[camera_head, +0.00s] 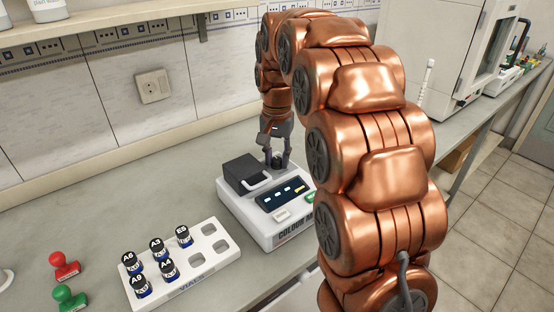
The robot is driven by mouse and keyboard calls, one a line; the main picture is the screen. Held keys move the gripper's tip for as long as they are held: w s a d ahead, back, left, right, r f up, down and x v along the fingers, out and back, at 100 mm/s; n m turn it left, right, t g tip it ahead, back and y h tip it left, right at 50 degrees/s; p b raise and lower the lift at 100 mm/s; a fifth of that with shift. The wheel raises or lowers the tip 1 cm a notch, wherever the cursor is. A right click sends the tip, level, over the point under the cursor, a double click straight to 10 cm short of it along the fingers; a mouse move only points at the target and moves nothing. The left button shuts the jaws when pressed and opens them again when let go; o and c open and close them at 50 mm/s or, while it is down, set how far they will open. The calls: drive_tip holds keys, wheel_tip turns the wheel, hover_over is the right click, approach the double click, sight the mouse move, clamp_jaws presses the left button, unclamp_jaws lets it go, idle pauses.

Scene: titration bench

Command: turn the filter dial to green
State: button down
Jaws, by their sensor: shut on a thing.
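The colour meter (259,226) is a white and grey box on the bench, with a dark raised block and a dark panel of small coloured marks on top. My gripper (278,160) points down at the back right of the meter. Its fingers are shut on a small dark knob (278,163), which looks like the filter dial. The fingers hide part of it. I cannot tell which colour the dial points to. A green button (310,197) shows at the meter's right edge, partly hidden by my arm.
A white vial rack (205,263) with several dark-capped vials stands left of the meter. A red stamp-like object (64,265) and a green one (68,298) are at the far left. The bench behind the rack is clear. A white cabinet (435,50) stands at the back right.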

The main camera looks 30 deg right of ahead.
sight(277, 159)
drive_tip(key=shift+m, duration=1.3)
drive_tip(key=c, duration=0.8)
unclamp_jaws()
drive_tip(key=shift+r, duration=5.95)
